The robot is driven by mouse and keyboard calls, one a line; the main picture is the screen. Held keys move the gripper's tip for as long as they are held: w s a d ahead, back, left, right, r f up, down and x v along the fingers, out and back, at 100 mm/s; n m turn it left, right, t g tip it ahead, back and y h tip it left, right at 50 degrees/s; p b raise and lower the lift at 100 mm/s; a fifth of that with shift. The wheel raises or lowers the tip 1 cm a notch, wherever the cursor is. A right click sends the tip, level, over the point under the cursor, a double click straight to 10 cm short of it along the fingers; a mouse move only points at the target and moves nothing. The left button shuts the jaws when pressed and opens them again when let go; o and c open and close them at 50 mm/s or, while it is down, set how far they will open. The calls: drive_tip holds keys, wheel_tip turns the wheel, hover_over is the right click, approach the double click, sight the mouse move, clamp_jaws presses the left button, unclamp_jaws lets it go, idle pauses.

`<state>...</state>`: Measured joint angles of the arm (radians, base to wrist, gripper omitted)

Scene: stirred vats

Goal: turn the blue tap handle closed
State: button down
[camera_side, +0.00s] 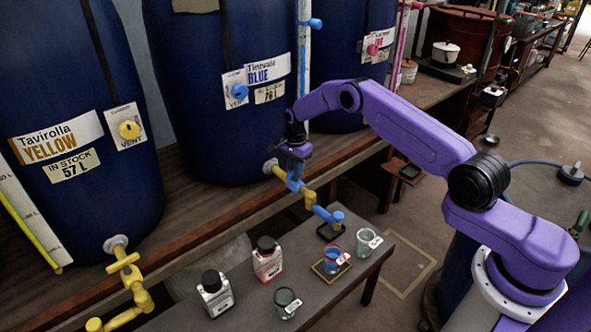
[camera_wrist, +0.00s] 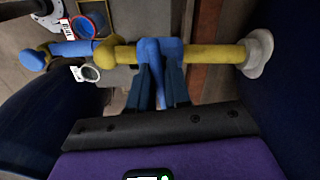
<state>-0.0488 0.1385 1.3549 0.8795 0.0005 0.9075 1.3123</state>
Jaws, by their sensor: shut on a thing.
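The blue tap handle (camera_side: 294,181) sits on the yellow pipe of the blue vat's tap. In the wrist view the handle (camera_wrist: 158,48) crosses the yellow pipe (camera_wrist: 212,54) and reaches down between my fingers. My gripper (camera_wrist: 161,82) is shut on the handle, one dark finger on each side. In the side view my gripper (camera_side: 293,160) comes at the handle from above and partly hides it. The blue spout (camera_side: 326,214) points out over the low bench. The blue vat (camera_side: 215,110) stands behind the tap.
A glass with blue contents (camera_side: 333,262) stands on a yellow-edged plate near the spout. A yellow tap (camera_side: 130,270) is at the left.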

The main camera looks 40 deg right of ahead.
drive_tip(key=shift+m, duration=0.9)
drive_tip(key=c, duration=1.1)
unclamp_jaws()
drive_tip(key=shift+r, duration=0.1)
wheel_tip(320, 180, up, 17)
drive_tip(key=shift+r, duration=0.15)
